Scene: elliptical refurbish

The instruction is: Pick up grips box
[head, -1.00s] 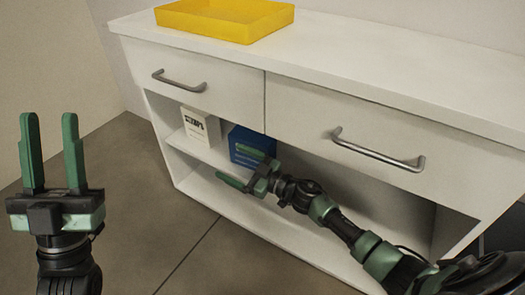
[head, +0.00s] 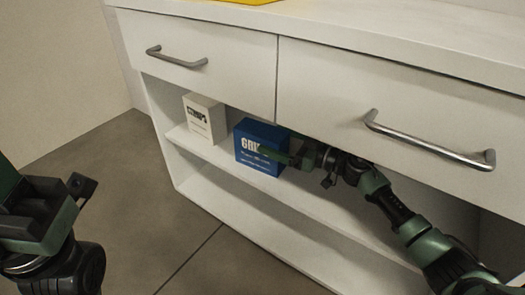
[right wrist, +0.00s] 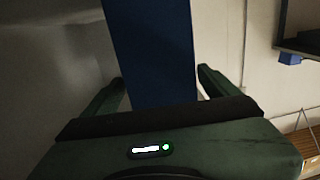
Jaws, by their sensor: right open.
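The grips box (head: 262,137) is a blue box with white lettering. It stands upright on the middle shelf of the white cabinet, below the drawers. My right gripper (head: 277,157) is at the box's right part, with one green finger across its front; the other finger is hidden. In the right wrist view the blue box (right wrist: 150,50) shows between the two spread fingers of the right gripper (right wrist: 162,85). I cannot tell whether either finger touches it. My left gripper (head: 35,210) is at the left edge, partly cut off, away from the cabinet.
A white box (head: 204,118) with dark lettering stands left of the grips box on the same shelf. Drawer handles (head: 428,140) stick out above. The lower shelf (head: 225,205) looks empty. A yellow tray (head: 247,1) barely shows on top.

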